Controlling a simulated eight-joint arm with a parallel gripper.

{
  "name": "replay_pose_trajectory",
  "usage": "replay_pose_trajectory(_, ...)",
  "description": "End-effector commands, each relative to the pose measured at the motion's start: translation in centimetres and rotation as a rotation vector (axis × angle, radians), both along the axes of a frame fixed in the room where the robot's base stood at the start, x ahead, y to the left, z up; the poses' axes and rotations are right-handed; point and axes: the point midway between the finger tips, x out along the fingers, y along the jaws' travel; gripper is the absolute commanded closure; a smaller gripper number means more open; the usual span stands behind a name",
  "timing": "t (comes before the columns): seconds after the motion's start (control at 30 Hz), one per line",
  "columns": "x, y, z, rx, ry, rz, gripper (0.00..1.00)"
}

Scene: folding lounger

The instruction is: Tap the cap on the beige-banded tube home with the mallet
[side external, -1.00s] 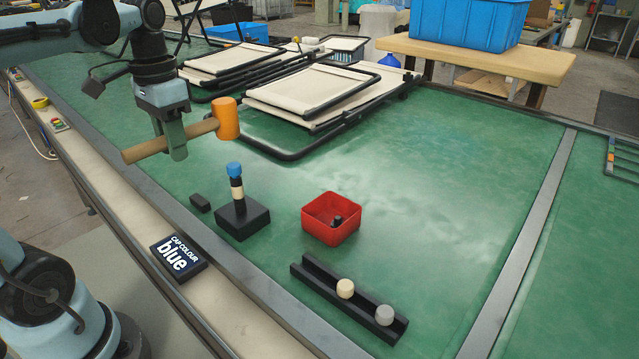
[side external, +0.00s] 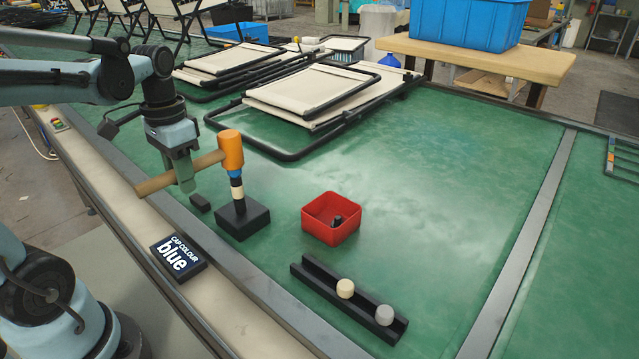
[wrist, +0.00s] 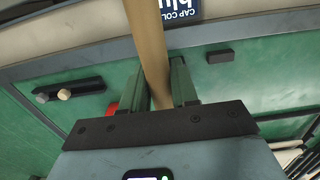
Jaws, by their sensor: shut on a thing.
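My gripper (side external: 184,172) is shut on the wooden handle of the mallet (side external: 230,150), which has an orange head. The handle (wrist: 148,50) also shows between the fingers in the wrist view. The mallet head is right over the blue cap (side external: 236,174) and seems to touch it, hiding most of it. The cap is at the top of the black tube with the beige band (side external: 237,193). The tube stands upright in a black block (side external: 243,219) on the green bench.
A red bin (side external: 331,218) with a dark piece inside is to the right. A black rack (side external: 348,298) holds a beige and a grey cap. A sign (side external: 178,257) reads "CAP COLOUR blue". Folded lounger frames (side external: 315,92) lie behind.

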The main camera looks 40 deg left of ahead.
Motion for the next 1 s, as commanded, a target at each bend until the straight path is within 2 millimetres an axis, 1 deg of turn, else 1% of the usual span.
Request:
replay_pose_trajectory(0.03, 0.1, 0.0, -0.9, 0.000, -0.001, 0.000, 1.00)
replay_pose_trajectory(0.07, 0.1, 0.0, -1.1, 0.000, -0.001, 0.000, 1.00)
replay_pose_trajectory(0.17, 0.1, 0.0, -0.6, 0.000, 0.000, 0.000, 1.00)
replay_pose_trajectory(0.27, 0.1, 0.0, 0.8, 0.000, 0.000, 0.000, 1.00)
replay_pose_trajectory(0.5, 0.0, 0.0, 5.0, 0.000, -0.001, 0.000, 1.00)
replay_pose_trajectory(0.6, 0.0, 0.0, 6.0, 0.000, -0.001, 0.000, 1.00)
replay_pose_trajectory(0.7, 0.0, 0.0, 6.3, 0.000, -0.001, 0.000, 1.00)
replay_pose_trajectory(1.0, 0.0, 0.0, 6.3, 0.000, -0.001, 0.000, 1.00)
